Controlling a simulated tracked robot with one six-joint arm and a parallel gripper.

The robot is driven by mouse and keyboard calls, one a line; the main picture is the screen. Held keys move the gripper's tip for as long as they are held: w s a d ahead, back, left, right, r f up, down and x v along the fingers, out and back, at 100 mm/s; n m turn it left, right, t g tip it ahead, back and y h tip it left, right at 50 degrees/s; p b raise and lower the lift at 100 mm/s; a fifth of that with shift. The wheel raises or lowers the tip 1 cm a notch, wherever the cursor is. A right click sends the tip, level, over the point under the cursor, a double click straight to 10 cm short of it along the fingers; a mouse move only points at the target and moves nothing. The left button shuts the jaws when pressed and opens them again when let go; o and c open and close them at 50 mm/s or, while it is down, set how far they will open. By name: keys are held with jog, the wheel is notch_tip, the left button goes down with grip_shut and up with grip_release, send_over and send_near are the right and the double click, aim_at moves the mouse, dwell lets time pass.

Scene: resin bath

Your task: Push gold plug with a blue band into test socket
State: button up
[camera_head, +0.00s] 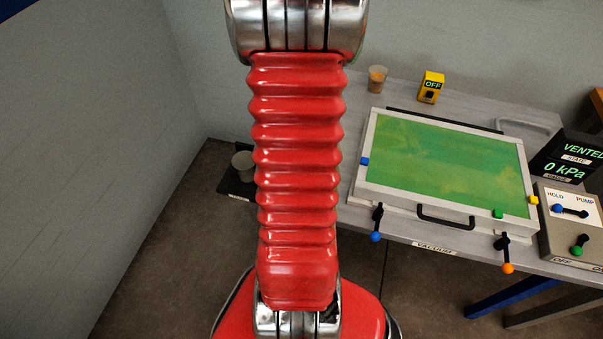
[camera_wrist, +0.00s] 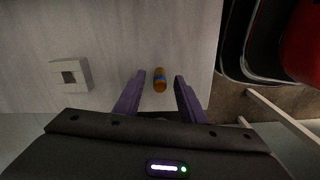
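The gold plug with a blue band (camera_wrist: 160,80) lies on the light grey bench top in the wrist view. My gripper (camera_wrist: 160,78) is open, with its two purple fingers spread on either side of the plug. The plug shows between and slightly beyond the fingertips, and I see no finger touching it. The test socket (camera_wrist: 70,76), a pale square block with a dark square hole, is to the left of the fingers. In the head view my red arm fills the middle, and the gripper, plug and socket do not show.
In the head view a vacuum chamber with a green lid (camera_head: 445,160) stands on the bench (camera_head: 350,90), with a pump box (camera_head: 570,225) and a pressure display (camera_head: 570,160) at right. A cup (camera_head: 377,79) and a yellow OFF switch (camera_head: 431,87) stand behind. Bench top between plug and socket is clear.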

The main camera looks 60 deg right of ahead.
dwell(0.4)
grip_shut()
dwell(0.4)
